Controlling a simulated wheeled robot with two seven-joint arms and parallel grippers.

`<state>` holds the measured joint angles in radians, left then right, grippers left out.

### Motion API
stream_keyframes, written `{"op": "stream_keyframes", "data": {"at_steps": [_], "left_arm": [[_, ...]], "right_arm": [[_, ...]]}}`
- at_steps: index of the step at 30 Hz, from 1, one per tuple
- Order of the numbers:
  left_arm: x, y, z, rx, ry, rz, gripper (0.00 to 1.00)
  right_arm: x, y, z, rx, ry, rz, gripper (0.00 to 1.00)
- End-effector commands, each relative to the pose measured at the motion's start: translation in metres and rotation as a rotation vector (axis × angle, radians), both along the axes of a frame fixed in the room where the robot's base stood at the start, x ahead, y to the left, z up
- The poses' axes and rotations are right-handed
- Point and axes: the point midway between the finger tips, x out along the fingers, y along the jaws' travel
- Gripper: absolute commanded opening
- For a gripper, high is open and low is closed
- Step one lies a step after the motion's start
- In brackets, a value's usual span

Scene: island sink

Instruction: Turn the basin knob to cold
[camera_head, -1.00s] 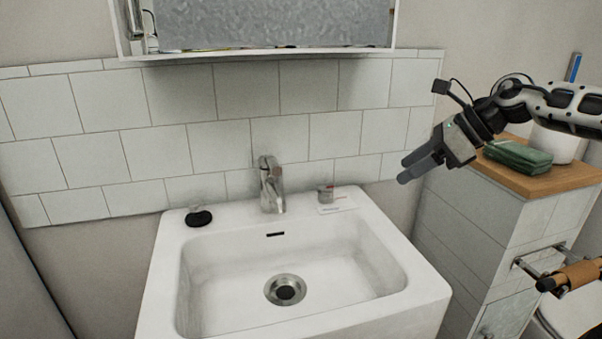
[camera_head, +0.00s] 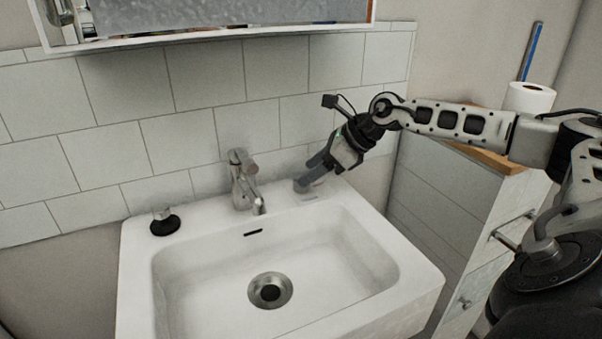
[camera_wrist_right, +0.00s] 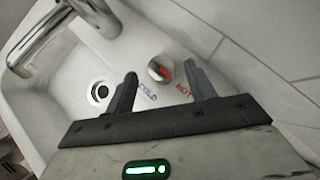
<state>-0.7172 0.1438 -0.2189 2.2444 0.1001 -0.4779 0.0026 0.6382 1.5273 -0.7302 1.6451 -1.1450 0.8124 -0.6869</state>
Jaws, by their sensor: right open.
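The basin knob (camera_wrist_right: 160,69) is a small round metal knob with a red mark. It stands on the white sink's rim, with a blue COLD label (camera_wrist_right: 148,93) and a red HOT label (camera_wrist_right: 183,91) beside it. The red mark sits on the knob's side towards HOT. My right gripper (camera_head: 307,181) is open over the rim right of the faucet. In the right wrist view its two fingers (camera_wrist_right: 160,74) appear on either side of the knob; I cannot tell whether they touch it. My left gripper is not in view.
The sink (camera_head: 410,270) has a chrome faucet (camera_head: 242,180) left of my right gripper and a dark round item (camera_head: 164,223) on its left rim. A tiled wall (camera_head: 200,110) stands close behind. A cabinet (camera_head: 440,190) with a paper roll (camera_head: 529,97) stands right.

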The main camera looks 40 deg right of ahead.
Motion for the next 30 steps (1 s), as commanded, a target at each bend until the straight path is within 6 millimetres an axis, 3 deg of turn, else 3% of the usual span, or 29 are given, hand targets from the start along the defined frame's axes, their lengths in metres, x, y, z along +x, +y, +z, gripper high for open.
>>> {"op": "stream_keyframes", "data": {"at_steps": [7,18,19,24,30], "left_arm": [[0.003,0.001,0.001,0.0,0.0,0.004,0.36],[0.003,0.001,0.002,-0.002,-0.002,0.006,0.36],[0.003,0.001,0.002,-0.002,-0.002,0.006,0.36],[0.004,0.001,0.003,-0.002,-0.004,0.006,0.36],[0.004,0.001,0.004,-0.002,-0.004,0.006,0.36]], "right_arm": [[0.019,0.013,-0.022,0.002,0.0,0.0,0.55],[0.022,0.015,-0.028,-0.001,0.001,0.0,0.55],[0.022,0.015,-0.028,-0.001,0.001,0.0,0.52],[0.022,0.015,-0.027,-0.001,0.001,0.0,0.1],[0.022,0.015,-0.027,-0.001,0.002,-0.006,0.1]]}}
